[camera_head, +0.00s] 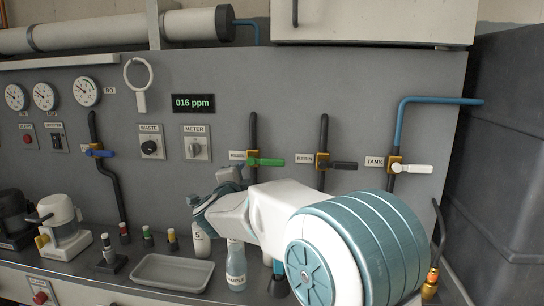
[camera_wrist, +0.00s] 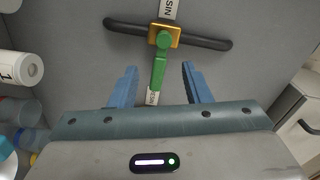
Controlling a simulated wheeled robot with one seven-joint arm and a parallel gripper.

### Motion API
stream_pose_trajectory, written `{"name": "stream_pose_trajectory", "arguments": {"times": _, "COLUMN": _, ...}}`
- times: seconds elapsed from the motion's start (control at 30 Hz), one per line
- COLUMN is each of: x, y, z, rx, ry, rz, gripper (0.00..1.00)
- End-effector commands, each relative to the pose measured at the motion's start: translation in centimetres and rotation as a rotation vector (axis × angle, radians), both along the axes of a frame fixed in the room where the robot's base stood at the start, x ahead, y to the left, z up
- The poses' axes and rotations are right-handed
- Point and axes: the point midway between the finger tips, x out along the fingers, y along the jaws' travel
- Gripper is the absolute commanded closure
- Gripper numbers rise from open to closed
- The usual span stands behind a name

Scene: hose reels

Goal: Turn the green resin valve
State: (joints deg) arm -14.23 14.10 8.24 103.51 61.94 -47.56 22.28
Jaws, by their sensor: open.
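The green resin valve (camera_head: 265,162) is on the grey panel, a green lever on a brass body joined to a black hose. In the head view its lever points right, beside a resin label. In the wrist view the green lever (camera_wrist: 159,70) points down from the brass body (camera_wrist: 165,36), toward my gripper. My gripper (camera_wrist: 156,75) is open, with its blue fingers apart on either side of the lever's lower end. Whether the fingers touch the lever cannot be told, but a gap shows on both sides. In the head view my arm hides most of the gripper.
A second resin valve with a black lever (camera_head: 343,165) and a tank valve with a white lever (camera_head: 415,168) are to the right. A blue valve (camera_head: 100,153) is at left. A grey tray (camera_head: 172,272) and bottles (camera_head: 236,265) stand on the counter below.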

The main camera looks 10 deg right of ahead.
Motion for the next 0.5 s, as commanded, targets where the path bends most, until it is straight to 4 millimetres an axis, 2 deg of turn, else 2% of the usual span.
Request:
{"name": "stream_pose_trajectory", "arguments": {"times": 0.07, "x": 0.5, "y": -0.1, "z": 0.6, "rx": 0.071, "ry": -0.049, "rz": -0.107, "gripper": 0.56}}
{"name": "stream_pose_trajectory", "arguments": {"times": 0.23, "x": 0.2, "y": -0.8, "z": 0.6, "rx": 0.173, "ry": -0.121, "rz": -0.298, "gripper": 0.56}}
{"name": "stream_pose_trajectory", "arguments": {"times": 0.37, "x": -0.2, "y": -1.0, "z": 0.3, "rx": 0.205, "ry": -0.145, "rz": -0.37, "gripper": 0.56}}
{"name": "stream_pose_trajectory", "arguments": {"times": 0.5, "x": 0.3, "y": -1.7, "z": 0.2, "rx": 0.213, "ry": -0.15, "rz": -0.392, "gripper": 0.56}}
